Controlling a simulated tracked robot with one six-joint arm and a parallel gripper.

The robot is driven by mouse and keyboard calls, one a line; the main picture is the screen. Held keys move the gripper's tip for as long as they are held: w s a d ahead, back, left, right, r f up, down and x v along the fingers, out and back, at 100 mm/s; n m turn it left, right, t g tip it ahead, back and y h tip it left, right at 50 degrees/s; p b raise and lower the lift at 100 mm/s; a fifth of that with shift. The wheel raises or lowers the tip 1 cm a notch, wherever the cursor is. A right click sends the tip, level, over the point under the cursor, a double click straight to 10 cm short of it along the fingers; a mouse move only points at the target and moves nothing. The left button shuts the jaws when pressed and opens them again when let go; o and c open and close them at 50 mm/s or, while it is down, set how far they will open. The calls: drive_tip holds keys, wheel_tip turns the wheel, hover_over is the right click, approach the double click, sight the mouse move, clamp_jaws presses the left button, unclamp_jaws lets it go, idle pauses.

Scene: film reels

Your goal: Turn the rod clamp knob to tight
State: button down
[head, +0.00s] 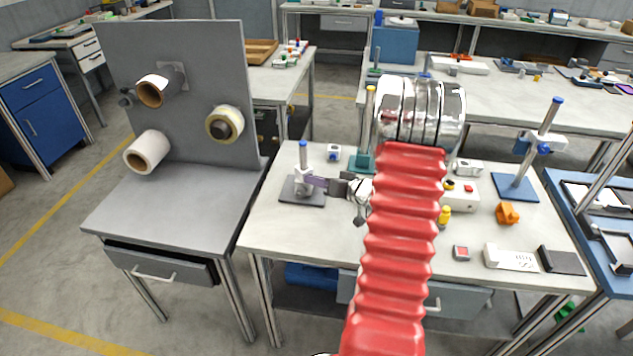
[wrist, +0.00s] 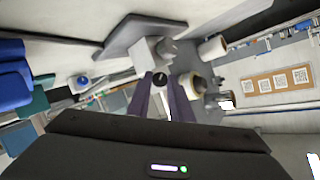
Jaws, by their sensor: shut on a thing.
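The rod clamp (head: 302,176) is a pale grey block on an upright rod with a blue cap (head: 303,144), standing on a dark square base (head: 288,192). In the wrist view the clamp (wrist: 148,52) shows behind its small dark round knob (wrist: 160,78). My gripper (head: 314,182) reaches the clamp from the right in the head view. Its two purple fingers (wrist: 163,82) are shut on the knob, one on each side. The knob is hidden in the head view. A small light mark shows on the knob, but its exact setting is too small to tell.
A grey panel (head: 185,60) with several rolls stands on the left bench. A second rod stand with a blue base (head: 515,188) is at the table's right. An orange knob-like part (head: 508,213) and several small items lie between. The table front left is clear.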

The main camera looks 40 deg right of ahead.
drive_tip(key=c, duration=1.6)
unclamp_jaws()
drive_tip(key=shift+o, duration=0.2)
drive_tip(key=shift+s, duration=0.1)
drive_tip(key=a+v, duration=0.1)
drive_tip(key=v, duration=1.2)
drive_tip(key=shift+s+d, duration=0.35)
drive_tip(key=shift+d, duration=0.1)
drive_tip(key=shift+r, duration=0.1)
